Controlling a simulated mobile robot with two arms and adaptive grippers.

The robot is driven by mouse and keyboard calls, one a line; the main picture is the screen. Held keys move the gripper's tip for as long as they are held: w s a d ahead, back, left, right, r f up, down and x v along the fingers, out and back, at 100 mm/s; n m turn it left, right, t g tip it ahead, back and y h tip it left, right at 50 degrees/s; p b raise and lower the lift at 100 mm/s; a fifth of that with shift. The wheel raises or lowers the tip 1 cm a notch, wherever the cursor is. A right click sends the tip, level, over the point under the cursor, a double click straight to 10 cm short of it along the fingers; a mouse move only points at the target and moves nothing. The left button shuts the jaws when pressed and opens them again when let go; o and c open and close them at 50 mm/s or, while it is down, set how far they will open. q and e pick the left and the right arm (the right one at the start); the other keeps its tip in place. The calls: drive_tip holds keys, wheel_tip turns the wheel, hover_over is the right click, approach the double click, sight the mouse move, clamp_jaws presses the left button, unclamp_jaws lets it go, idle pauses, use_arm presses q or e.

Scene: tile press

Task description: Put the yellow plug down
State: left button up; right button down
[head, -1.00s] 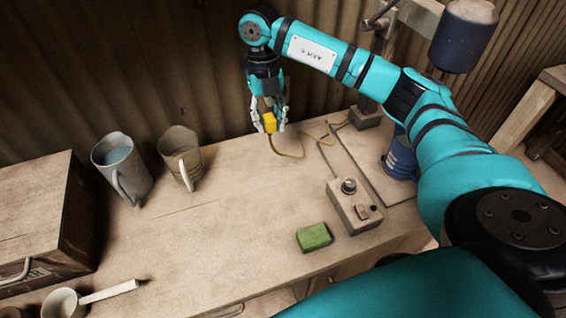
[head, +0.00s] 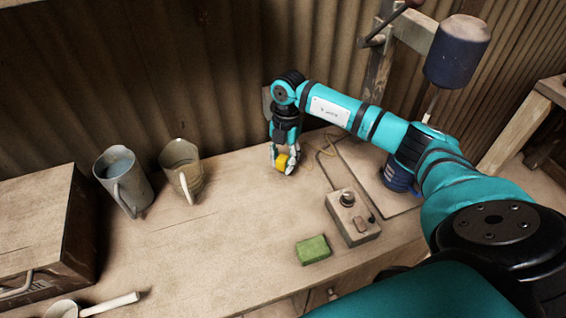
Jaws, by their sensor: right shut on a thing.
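The yellow plug (head: 282,161) is between the fingers of my right gripper (head: 284,166), which is shut on it. The plug is low, at or just above the back of the workbench top (head: 215,235); I cannot tell whether it touches the wood. Its thin cord (head: 312,163) runs to the right over the bench. The fingers hide part of the plug. My left gripper does not show.
A grey control box (head: 352,217) with a knob and a green sponge (head: 313,249) are at the front right. A press (head: 457,50) stands at right. The middle bench is clear.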

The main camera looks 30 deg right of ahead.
sight(283, 168)
drive_tip(key=shift+f, duration=0.85)
drive_tip(key=shift+f, duration=0.1)
drive_tip(key=shift+f+b, duration=0.35)
drive_tip(key=shift+f, duration=0.2)
drive_tip(key=c, duration=1)
unclamp_jaws()
drive_tip(key=shift+r, duration=0.1)
